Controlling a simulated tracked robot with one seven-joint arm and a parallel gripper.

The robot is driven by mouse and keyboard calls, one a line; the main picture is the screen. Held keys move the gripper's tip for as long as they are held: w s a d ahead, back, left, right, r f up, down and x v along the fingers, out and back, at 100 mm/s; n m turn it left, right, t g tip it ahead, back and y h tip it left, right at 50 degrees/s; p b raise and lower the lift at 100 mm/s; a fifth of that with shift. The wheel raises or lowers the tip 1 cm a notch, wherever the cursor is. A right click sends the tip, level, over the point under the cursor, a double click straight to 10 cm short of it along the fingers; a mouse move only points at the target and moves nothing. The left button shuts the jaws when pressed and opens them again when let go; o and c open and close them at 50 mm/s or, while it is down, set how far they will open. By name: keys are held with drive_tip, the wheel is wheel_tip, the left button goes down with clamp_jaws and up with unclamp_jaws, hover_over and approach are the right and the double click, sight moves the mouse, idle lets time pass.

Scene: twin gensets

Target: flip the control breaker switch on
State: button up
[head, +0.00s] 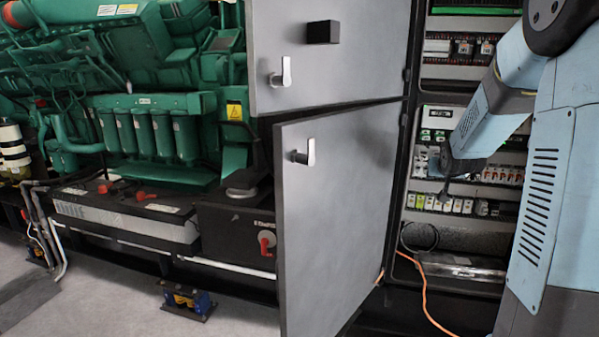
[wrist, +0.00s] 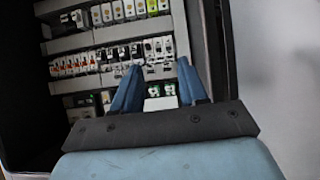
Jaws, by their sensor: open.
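Rows of breakers and modules sit inside an open cabinet at the right of the head view. One row holds white breakers with red marks (head: 503,173); it also shows in the wrist view (wrist: 75,68). I cannot tell which one is the control breaker or how its lever stands. My gripper (wrist: 159,66) is open and empty, its two blue fingers pointing at the breaker rows. In the head view, my gripper (head: 446,188) is small and dark in front of the left part of the rows. Contact cannot be made out.
The open lower cabinet door (head: 335,215) stands left of the opening, below another grey door (head: 325,50). An orange cable (head: 425,290) hangs out at the bottom. A green engine (head: 130,90) and a battery (head: 130,210) are at the left.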

drive_tip(key=s+a+r+g, duration=0.1)
drive_tip(key=s+a+r, duration=0.1)
drive_tip(key=s+a, duration=0.3)
drive_tip(key=s+a+r+n+g+y, duration=0.1)
drive_tip(key=s+a+r, duration=0.1)
drive_tip(key=s, duration=0.5)
drive_tip(key=s+a+r+g, duration=0.1)
drive_tip(key=s+a+r, duration=0.25)
drive_tip(key=s, duration=0.25)
drive_tip(key=s+a+f+n+g+y, duration=0.1)
drive_tip(key=s+a, duration=0.3)
drive_tip(key=s, duration=0.6)
drive_tip(key=s+a+f+g+y, duration=0.1)
drive_tip(key=s+a, duration=0.2)
drive_tip(key=s, duration=0.8)
drive_tip(key=shift+a+n+g, duration=0.3)
drive_tip(key=shift+a+n, duration=0.1)
